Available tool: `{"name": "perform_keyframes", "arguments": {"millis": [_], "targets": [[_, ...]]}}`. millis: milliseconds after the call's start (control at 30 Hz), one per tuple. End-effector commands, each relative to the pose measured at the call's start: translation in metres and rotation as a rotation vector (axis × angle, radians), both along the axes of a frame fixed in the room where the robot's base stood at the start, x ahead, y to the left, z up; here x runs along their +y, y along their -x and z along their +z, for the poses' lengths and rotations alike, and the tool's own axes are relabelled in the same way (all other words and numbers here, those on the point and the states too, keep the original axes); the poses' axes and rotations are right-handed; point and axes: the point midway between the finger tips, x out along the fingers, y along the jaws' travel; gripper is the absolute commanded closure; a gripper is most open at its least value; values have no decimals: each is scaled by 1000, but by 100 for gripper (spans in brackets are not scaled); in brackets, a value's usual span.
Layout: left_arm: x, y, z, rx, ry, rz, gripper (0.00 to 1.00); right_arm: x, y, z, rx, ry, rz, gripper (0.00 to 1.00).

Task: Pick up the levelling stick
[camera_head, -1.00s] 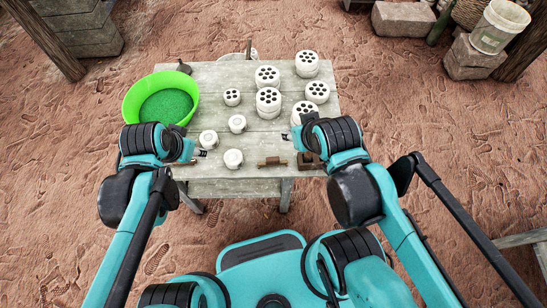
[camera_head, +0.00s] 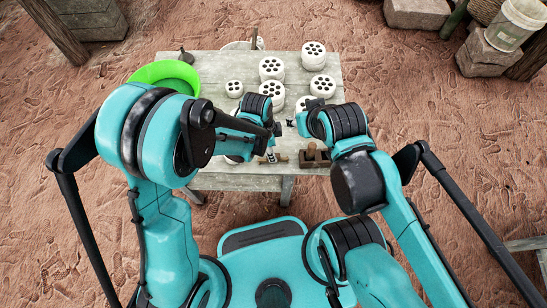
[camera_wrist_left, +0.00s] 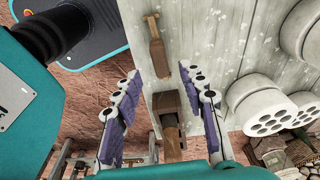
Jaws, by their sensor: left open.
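The levelling stick, a slim brown wooden piece (camera_head: 282,158), lies near the front edge of the table, partly hidden by my left gripper in the head view. It also shows in the left wrist view (camera_wrist_left: 156,45), with a narrower end and a wider body.
A dark brown wooden block (camera_head: 314,157) lies just right of the stick; it also shows in the left wrist view (camera_wrist_left: 169,103). White holed clay pieces (camera_head: 272,69) stand on the table (camera_head: 215,66). A green basin (camera_head: 166,72) is at the left, partly hidden.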

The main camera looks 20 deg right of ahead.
Motion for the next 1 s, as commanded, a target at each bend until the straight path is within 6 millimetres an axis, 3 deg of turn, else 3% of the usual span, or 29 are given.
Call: {"name": "perform_keyframes", "arguments": {"millis": [367, 600, 633, 767, 800, 1000], "targets": [[-4, 0, -50, -1, 0, 1, 59, 0, 0, -25, 0, 0, 0, 60], [-5, 0, -52, -2, 0, 2, 59, 0, 0, -24, 0, 0, 0, 60], [-5, 0, -52, -2, 0, 2, 61, 0, 0, -24, 0, 0, 0, 60], [-5, 0, -52, -2, 0, 2, 96, 0, 0, -24, 0, 0, 0, 60], [-5, 0, -52, -2, 0, 2, 100, 0, 0, -24, 0, 0, 0, 60], [-5, 0, -52, -1, 0, 3, 100, 0, 0, -24, 0, 0, 0, 60]]}}
